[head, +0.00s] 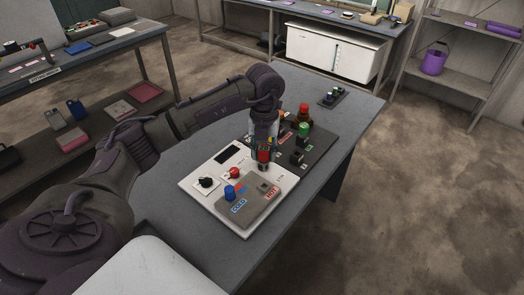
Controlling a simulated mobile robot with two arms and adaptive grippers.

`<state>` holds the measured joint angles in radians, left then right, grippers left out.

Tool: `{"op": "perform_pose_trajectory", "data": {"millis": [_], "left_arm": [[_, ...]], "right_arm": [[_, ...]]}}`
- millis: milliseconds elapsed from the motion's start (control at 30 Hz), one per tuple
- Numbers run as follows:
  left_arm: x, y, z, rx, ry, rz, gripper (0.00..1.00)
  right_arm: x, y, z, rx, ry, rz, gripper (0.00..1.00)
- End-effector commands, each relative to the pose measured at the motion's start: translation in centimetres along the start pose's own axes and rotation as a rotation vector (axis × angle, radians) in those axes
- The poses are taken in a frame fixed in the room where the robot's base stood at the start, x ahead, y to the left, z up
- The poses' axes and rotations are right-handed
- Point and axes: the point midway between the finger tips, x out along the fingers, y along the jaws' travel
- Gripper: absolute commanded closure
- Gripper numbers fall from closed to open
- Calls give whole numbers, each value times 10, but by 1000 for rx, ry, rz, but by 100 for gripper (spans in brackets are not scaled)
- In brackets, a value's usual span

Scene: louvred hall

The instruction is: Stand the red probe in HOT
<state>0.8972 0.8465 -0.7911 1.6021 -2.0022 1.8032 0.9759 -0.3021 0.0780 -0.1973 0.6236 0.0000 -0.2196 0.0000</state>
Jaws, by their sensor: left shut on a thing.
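My left gripper (264,142) points down over the table and is shut on the red probe (264,157). The probe hangs upright, and its lower end shows just behind the grey plate (250,214) on the white panel (205,180). The plate carries a blue COLD label and a red HOT label (272,193). A dark square opening (263,186) lies beside HOT, just below the probe in the picture. A blue probe (229,192) stands at the COLD side. I cannot tell the probe's height above the plate. My right gripper is not in view.
The white panel also bears a black knob (206,182), a red button (234,172) and a dark display. Behind it, a dark board (318,150) holds red, green and black parts close to my gripper. A small dark tray (332,97) lies farther back. The table's right side is bare.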

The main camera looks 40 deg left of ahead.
Motion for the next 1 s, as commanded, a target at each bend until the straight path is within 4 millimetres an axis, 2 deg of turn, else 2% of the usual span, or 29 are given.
{"op": "perform_pose_trajectory", "data": {"millis": [200, 500, 1000], "left_arm": [[21, 0, 0, -1, 0, -1, 100], [57, 0, 0, -2, 1, 0, 100], [76, -1, 0, -3, 0, 0, 100]], "right_arm": [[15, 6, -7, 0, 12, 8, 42], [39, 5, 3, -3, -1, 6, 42], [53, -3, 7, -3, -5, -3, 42]]}}
